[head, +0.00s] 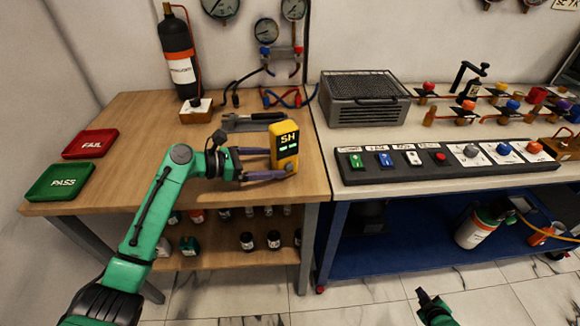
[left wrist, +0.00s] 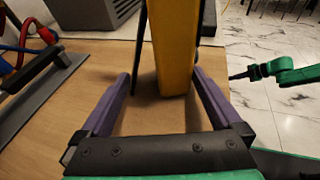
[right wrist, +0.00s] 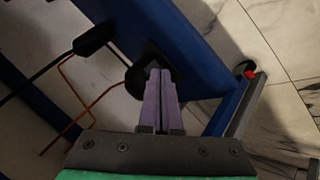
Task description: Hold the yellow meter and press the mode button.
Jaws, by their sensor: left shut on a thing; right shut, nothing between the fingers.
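The yellow meter (head: 284,138) stands upright near the right front of the wooden bench, its "SH" label and green display facing the head camera. My left gripper (head: 279,170) is shut on its lower part, with purple fingers on either side. In the left wrist view the meter's plain yellow side (left wrist: 174,45) rises between the fingers. The mode button is too small to make out. My right gripper (right wrist: 160,74) is shut and empty, low in front of the blue bench frame.
A clamp-like grey tool (head: 250,122) lies behind the meter. FAIL (head: 90,143) and PASS (head: 60,181) trays lie at left. A black cylinder (head: 178,55) stands at the back. Right of the meter are a grey vented box (head: 365,112) and a switch panel (head: 450,177).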

